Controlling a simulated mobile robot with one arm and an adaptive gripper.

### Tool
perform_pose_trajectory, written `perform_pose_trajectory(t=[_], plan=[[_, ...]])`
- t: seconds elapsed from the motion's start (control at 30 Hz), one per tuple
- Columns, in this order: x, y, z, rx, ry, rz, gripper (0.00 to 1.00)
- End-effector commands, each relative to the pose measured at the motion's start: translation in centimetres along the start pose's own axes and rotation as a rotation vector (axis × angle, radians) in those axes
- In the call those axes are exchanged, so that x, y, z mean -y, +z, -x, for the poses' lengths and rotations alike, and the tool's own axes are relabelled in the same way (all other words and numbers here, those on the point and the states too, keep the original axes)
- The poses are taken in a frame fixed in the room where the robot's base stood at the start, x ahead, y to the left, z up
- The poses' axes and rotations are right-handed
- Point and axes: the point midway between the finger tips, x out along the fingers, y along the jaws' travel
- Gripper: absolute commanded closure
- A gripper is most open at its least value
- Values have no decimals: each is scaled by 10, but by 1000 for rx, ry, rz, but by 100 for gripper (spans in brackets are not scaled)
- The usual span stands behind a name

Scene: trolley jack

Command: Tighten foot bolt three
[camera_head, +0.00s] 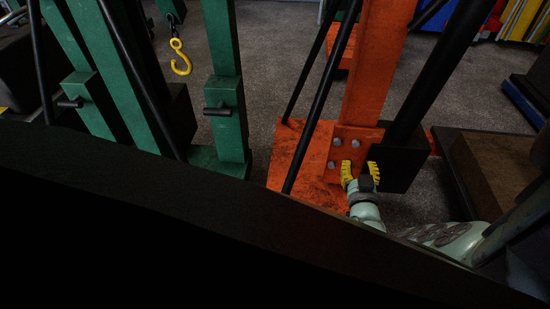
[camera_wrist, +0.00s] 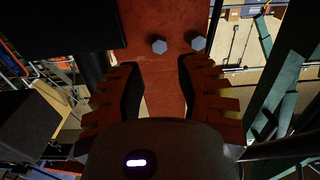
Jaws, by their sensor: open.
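The orange foot bracket (camera_head: 345,150) of an upright post carries grey hex bolts. In the head view I see an upper left bolt (camera_head: 337,142), an upper right bolt (camera_head: 355,143) and a lower left bolt (camera_head: 331,164). My gripper (camera_head: 360,168), with yellow fingers, is in front of the bracket's lower right and may hide another bolt. In the wrist view my gripper (camera_wrist: 157,62) is open and empty. One bolt (camera_wrist: 159,46) lies just beyond the gap between the fingertips, and another bolt (camera_wrist: 198,43) is beyond the right fingertip. No label shows which is bolt three.
A black block (camera_head: 400,163) sits close to the right of my gripper. Black braces (camera_head: 313,120) slant down left of the bracket. Green posts (camera_head: 222,60) and a yellow hook (camera_head: 180,60) stand further left. A dark-edged platform (camera_head: 500,165) lies at right.

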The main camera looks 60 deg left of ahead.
Motion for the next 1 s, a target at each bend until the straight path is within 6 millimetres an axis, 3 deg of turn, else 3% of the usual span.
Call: perform_pose_trajectory(t=[0.2, 0.4, 0.9, 1.0], plan=[[-1, 6, -44, -6, 2, 2, 66], [-2, 3, -67, -4, 3, 3, 66], [-1, -1, -75, -2, 2, 1, 63], [-1, 0, -75, -2, 2, 1, 73]])
